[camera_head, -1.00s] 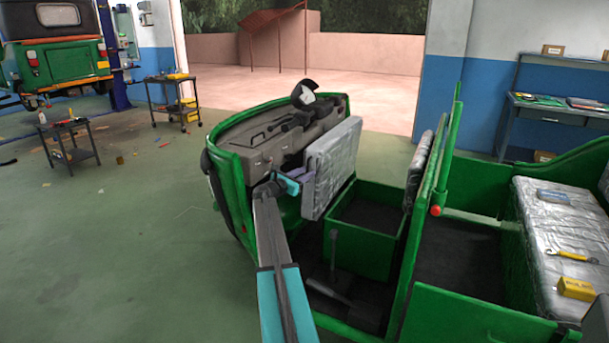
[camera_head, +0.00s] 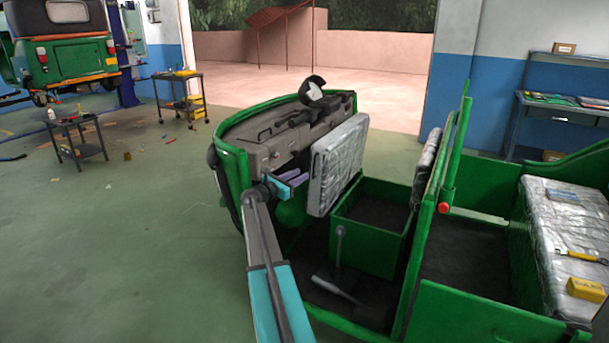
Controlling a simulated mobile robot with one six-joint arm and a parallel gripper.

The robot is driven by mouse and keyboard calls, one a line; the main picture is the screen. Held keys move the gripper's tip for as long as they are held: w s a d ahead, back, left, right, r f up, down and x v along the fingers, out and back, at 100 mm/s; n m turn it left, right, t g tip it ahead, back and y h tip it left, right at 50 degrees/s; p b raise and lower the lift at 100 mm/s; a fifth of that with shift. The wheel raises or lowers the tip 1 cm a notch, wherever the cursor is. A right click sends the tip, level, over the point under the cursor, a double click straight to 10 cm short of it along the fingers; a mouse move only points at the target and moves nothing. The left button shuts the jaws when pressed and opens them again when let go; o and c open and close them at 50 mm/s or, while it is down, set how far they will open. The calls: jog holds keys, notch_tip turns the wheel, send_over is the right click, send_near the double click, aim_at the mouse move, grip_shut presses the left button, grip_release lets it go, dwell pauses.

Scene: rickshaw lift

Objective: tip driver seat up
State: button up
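The driver seat (camera_head: 335,166) is a silver, wrapped cushion. It stands tipped up on edge, leaning slightly toward the dashboard. The green seat box (camera_head: 366,246) below it is uncovered, with its dark inside showing. My gripper (camera_head: 297,179) is just left of the seat, below the dashboard, with its purple fingers pointing toward the cushion's left side. The fingers look parted with nothing between them. A small gap seems to separate them from the cushion. The cushion's far side is hidden.
The grey dashboard (camera_head: 285,135) is close above my gripper. A lever (camera_head: 339,245) rises from the dark floor in front of the seat box. A green partition (camera_head: 437,210) stands right of the box. The rear bench (camera_head: 570,210) holds several small items. Open floor lies left.

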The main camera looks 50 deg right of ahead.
jog(key=shift+w+a, duration=0.15)
jog(key=shift+a, duration=2.5)
jog(key=s+a+f+m+y, duration=0.2)
jog(key=a+f+y, duration=0.1)
jog(key=a+f, duration=0.85)
jog(key=s+a+f+m+y+p, duration=0.1)
jog(key=s+a+f+m+y, duration=0.15)
jog(key=a+f, duration=0.95)
jog(key=s+a+f+m+y, duration=0.2)
jog(key=a+f+m+y, duration=0.15)
jog(key=a+f, duration=0.85)
jog(key=s+a+f+m+g+y, duration=0.1)
jog(key=s+a+f+m+y, duration=0.1)
jog(key=s+a+f, duration=0.55)
jog(key=s+a+f+m+g+y, duration=0.15)
jog(key=s+a+f, duration=0.35)
jog(key=a, duration=0.5)
jog(key=s+a+f+m+g+y, duration=0.1)
jog(key=s+a+m+y, duration=0.1)
jog(key=s+a, duration=0.6)
jog(key=s+a+f+m+y+p, duration=0.1)
jog(key=s+a+f+m+y, duration=0.1)
jog(key=s+a, duration=0.6)
jog(key=shift+s+a+g+y, duration=0.25)
jog(key=shift+s+g+y, duration=0.15)
jog(key=shift+y, duration=0.15)
